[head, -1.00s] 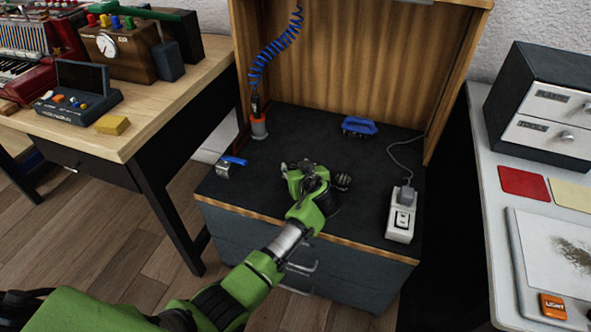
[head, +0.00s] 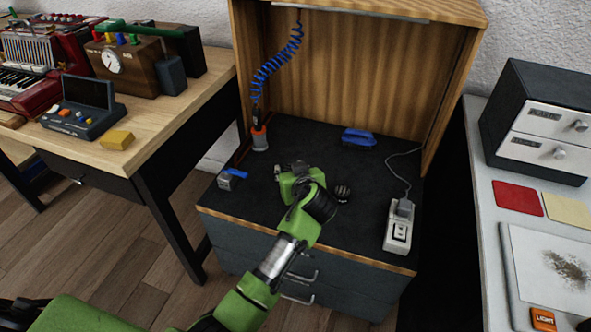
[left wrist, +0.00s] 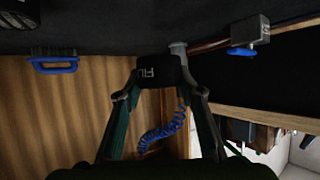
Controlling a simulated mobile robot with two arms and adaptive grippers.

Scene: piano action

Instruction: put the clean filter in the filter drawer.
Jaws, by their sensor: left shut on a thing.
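My left gripper (head: 288,172) is over the dark worktop of the wooden booth. In the left wrist view its two fingers (left wrist: 160,76) are shut on a small dark block (left wrist: 158,70) with partly readable white letters that look like "FIL". The block may be the clean filter; I cannot be sure. In the head view the block is hidden behind the hand. Below the worktop are dark drawer fronts with metal handles (head: 300,277), all seemingly shut. I cannot tell which is the filter drawer. My right gripper is not in view.
On the worktop are a blue brush (head: 358,137), a small dark round thing (head: 342,192), a blue-and-grey tool (head: 232,179), an orange-and-grey holder (head: 259,138) under a coiled blue hose (head: 275,65), and a white power strip (head: 397,230). A labelled drawer cabinet (head: 545,115) stands right.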

